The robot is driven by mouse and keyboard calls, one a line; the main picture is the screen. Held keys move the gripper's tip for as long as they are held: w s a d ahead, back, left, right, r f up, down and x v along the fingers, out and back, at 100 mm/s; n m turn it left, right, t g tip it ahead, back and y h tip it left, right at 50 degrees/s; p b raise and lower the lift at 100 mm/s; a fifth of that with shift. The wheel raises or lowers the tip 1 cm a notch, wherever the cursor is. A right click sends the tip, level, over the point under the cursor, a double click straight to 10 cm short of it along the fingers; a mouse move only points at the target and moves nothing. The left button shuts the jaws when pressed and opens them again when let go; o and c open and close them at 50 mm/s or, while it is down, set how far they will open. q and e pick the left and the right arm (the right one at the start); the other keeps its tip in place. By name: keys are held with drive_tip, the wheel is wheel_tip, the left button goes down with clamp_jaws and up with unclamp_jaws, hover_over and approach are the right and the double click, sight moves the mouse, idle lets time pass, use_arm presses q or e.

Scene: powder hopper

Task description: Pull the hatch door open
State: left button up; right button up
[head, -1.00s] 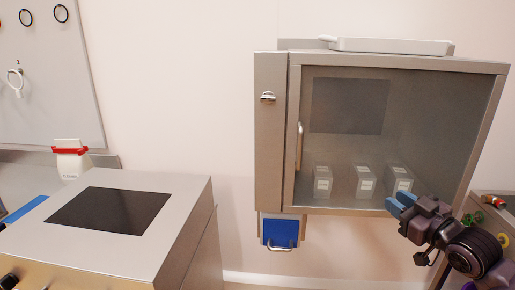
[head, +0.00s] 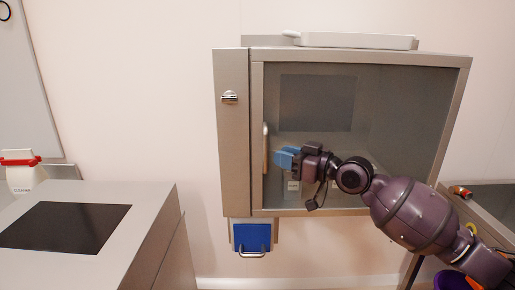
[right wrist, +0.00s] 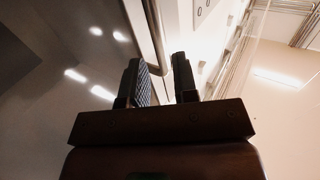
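The hatch door (head: 410,120) is a clear pane in a metal frame on the wall cabinet, and it looks closed. Its vertical bar handle (head: 265,148) is on the door's left side. In the right wrist view the gripper (right wrist: 158,78) is open, and the handle (right wrist: 154,35) runs down toward the gap between the fingers. I cannot tell whether they touch. My left gripper is not in view.
A latch (head: 230,97) sits on the cabinet's left post. A white tray (head: 350,41) lies on top. A blue panel with a handle (head: 252,238) hangs below. A metal counter box (head: 150,215) with a dark top panel stands at left. Small boxes inside the cabinet are partly hidden by my arm.

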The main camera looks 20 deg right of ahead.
sight(260, 149)
drive_tip(key=x, duration=0.7)
drive_tip(key=shift+w+a, duration=0.25)
drive_tip(key=shift+c, duration=0.2)
clamp_jaws()
